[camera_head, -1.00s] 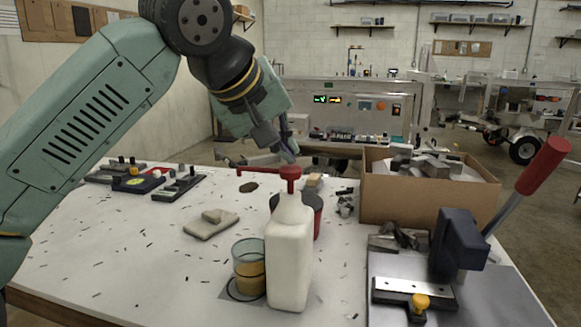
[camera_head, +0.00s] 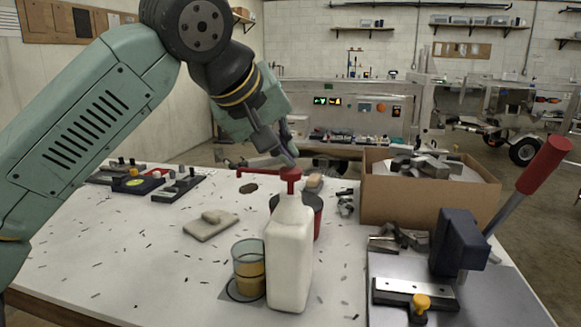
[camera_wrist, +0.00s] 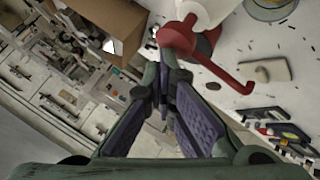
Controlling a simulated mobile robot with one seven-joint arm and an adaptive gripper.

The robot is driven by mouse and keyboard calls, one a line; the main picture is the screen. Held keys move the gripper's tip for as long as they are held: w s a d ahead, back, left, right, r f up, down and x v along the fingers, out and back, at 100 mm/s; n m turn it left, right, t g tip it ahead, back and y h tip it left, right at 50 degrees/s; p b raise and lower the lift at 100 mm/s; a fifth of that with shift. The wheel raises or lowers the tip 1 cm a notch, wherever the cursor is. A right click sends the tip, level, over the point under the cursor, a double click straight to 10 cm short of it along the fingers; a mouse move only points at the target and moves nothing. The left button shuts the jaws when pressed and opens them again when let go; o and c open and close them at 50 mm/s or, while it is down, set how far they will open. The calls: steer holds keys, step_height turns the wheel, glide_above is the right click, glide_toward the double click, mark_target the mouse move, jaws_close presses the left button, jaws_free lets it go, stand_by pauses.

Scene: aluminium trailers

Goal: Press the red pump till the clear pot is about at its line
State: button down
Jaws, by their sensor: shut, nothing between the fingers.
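The red pump (camera_head: 290,175) tops a white bottle (camera_head: 290,255) standing upright on the table; its spout points left. The clear pot (camera_head: 249,252) stands just left of the bottle, with amber liquid filling roughly its lower half or more. I cannot make out a separate line on the pot. My gripper (camera_head: 291,162) is shut and empty, with its fingertips at the top of the pump head, seemingly touching it. In the wrist view the fingertips (camera_wrist: 164,63) overlap the edge of the red pump (camera_wrist: 181,38), and the pot (camera_wrist: 270,8) is partly cut off at the top.
A dark container with red (camera_head: 318,218) stands behind the bottle. A cardboard box (camera_head: 425,202) of metal pieces is behind right, and a red-handled press (camera_head: 457,242) is at right. A folded cloth (camera_head: 210,227) lies left; the table around it has scattered dark slivers.

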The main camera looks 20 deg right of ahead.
mark_target(286, 167)
steer(key=shift+f+b, duration=0.45)
steer(key=shift+f, duration=0.3)
stand_by(0.3)
stand_by(0.4)
steer(key=shift+r+p, duration=1.45)
steer(key=shift+r, duration=0.1)
step_height(286, 167, up, 5)
steer(key=p, duration=0.5)
